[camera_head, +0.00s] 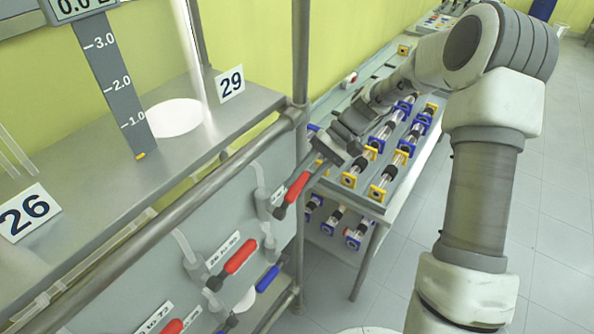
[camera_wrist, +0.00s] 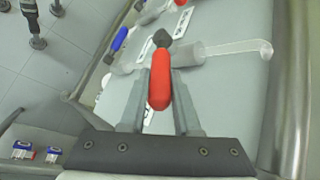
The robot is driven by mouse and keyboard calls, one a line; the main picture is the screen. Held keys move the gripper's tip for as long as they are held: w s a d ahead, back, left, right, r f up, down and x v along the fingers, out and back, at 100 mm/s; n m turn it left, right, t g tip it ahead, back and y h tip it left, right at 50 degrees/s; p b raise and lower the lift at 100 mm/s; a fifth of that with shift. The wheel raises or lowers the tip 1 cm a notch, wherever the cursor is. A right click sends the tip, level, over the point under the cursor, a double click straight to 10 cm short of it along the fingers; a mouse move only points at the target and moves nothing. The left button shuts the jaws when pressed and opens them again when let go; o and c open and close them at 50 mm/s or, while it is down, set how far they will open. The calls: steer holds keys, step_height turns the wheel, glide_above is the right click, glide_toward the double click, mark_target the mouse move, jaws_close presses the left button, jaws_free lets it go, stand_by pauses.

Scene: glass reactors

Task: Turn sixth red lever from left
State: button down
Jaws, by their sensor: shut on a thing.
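The red lever (camera_head: 296,187) at the right end of the grey panel is the rightmost red lever visible in the head view. My gripper (camera_head: 314,158) reaches it from the right. In the wrist view the red lever (camera_wrist: 160,82) lies between the two fingers of my gripper (camera_wrist: 163,78), which are shut on it. Its dark end points away from my palm. Two more red levers show further left: one red lever (camera_head: 240,257) in the middle and one (camera_head: 171,327) cut off at the bottom edge. I cannot count the whole row from here.
A blue lever (camera_head: 267,278) sits below the middle red lever. A metal post (camera_head: 300,60) and a rail (camera_head: 170,233) stand close to the panel. Plates 29 (camera_head: 230,83) and 26 (camera_head: 27,212) stand on the shelf. A rack table (camera_head: 375,205) with glass tubes stands behind my gripper.

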steer(key=shift+w+d+f+m+g+y+b, duration=0.15)
steer(key=shift+f+m+g+y+b, duration=0.1)
steer(key=shift+f+g+y, duration=0.35)
steer(key=shift+w+d+f+m+g+y+b, duration=0.1)
steer(key=shift+w+f+m+g+y+b, duration=0.1)
steer(key=shift+f+g+y, duration=0.35)
steer(key=shift+f+g+y+b, duration=0.35)
steer(key=shift+f+g+y, duration=0.2)
steer(key=shift+f, duration=0.05)
steer(key=shift+s, duration=0.1)
steer(key=c, duration=0.6)
jaws_free()
steer(key=shift+f, duration=0.1)
steer(key=shift+d, duration=0.1)
